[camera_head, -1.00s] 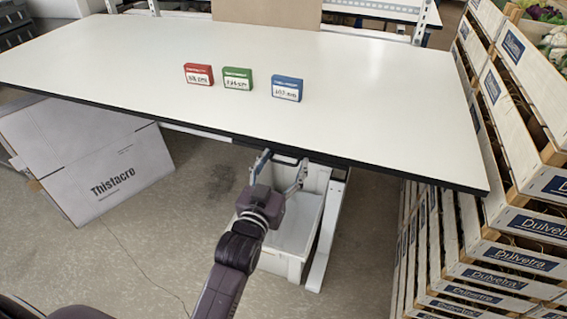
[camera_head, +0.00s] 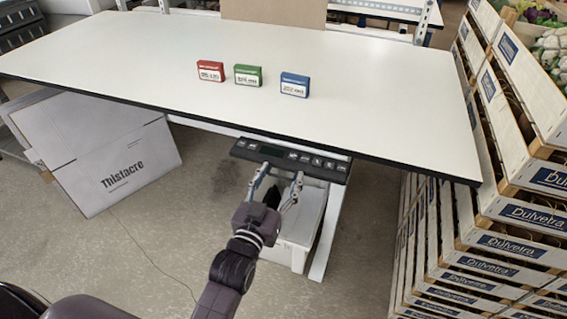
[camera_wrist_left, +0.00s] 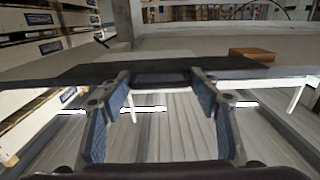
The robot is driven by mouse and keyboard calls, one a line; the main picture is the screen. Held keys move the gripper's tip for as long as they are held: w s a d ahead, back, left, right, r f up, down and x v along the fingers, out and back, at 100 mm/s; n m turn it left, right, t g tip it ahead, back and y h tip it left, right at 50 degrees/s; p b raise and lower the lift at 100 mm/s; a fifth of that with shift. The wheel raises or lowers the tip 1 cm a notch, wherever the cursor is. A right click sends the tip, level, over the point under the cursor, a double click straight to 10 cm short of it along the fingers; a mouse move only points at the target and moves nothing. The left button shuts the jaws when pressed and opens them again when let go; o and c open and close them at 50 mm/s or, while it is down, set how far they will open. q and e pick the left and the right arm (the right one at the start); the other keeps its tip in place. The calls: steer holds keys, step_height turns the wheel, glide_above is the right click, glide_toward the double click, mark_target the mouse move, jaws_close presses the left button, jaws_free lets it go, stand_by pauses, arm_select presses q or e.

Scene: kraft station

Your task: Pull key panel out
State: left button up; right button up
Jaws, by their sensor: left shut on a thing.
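The key panel (camera_head: 327,164) is a dark, narrow strip with a row of keys. It sticks out from under the front edge of the white table (camera_head: 170,65). My left gripper (camera_head: 281,174) is at the panel's front edge, with its fingers spread apart across a middle part of it. In the left wrist view, the fingers (camera_wrist_left: 160,79) sit on either side of a dark recessed piece of the panel (camera_wrist_left: 85,73). The gripper is shut on the panel; the exact contact is hard to see. My right gripper is not in view.
Red (camera_head: 211,71), green (camera_head: 248,75) and blue (camera_head: 294,85) boxes stand on the table. A white bin (camera_head: 303,228) and a table leg (camera_head: 328,235) are below the panel. A Thistacre carton (camera_head: 95,155) leans at left; stacked crates (camera_head: 470,245) stand at right.

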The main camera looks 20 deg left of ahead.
arm_select(q)
steer(key=shift+d, duration=0.1)
steer(key=shift+w+f, duration=0.1)
steer(key=o, duration=1.4)
steer(key=s, duration=1.2)
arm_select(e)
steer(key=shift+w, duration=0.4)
arm_select(q)
steer(key=shift+w, duration=0.1)
